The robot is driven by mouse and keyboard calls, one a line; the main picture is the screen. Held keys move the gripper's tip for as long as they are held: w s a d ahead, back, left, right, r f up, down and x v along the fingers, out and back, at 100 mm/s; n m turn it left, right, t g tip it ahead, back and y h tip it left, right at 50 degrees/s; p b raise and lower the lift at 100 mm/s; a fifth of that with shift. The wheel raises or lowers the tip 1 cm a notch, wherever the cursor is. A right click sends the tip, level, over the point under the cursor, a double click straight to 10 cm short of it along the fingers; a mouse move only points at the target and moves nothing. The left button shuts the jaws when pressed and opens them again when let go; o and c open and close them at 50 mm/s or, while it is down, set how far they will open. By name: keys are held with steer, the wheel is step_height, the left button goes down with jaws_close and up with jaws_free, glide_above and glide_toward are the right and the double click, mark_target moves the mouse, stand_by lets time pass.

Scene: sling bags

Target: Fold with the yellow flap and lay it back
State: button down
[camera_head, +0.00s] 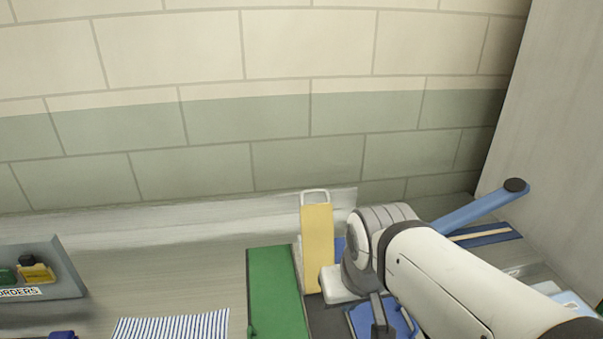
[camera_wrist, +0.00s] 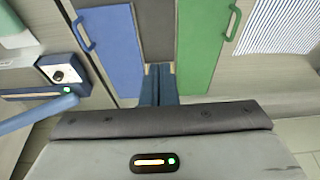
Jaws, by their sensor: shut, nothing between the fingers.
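The yellow flap (camera_head: 317,248) stands raised and nearly upright in the head view, with a pale loop handle at its top. I cannot make it out in the wrist view. The green flap (camera_head: 273,290) lies open to its left; it also shows in the wrist view (camera_wrist: 203,45). The blue flap (camera_wrist: 110,50) lies on the other side of a dark grey middle panel (camera_wrist: 155,28). My gripper (camera_wrist: 158,72) is shut and empty, its fingers over the near end of that grey panel. In the head view, my arm hides the fingers and part of the blue flap.
A blue and white striped cloth (camera_head: 172,326) lies left of the green flap. A grey tray marked "ORDERS" (camera_head: 70,268) stands farther left with small bags. A blue bar with a black end (camera_head: 480,208) rises at right. A tiled wall closes the back.

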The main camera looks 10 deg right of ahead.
steer(key=w+d+r+b, duration=0.1)
steer(key=w+r, duration=0.4)
steer(key=w, duration=0.5)
steer(key=w+r, duration=0.5)
steer(key=w, duration=0.5)
steer(key=w+d+g+b, duration=0.1)
steer(key=w, duration=1.6)
step_height(320, 180, down, 9)
steer(key=s+p, duration=0.1)
steer(key=shift+s+g, duration=0.2)
steer(key=shift+g, duration=0.1)
steer(key=shift+s, duration=0.1)
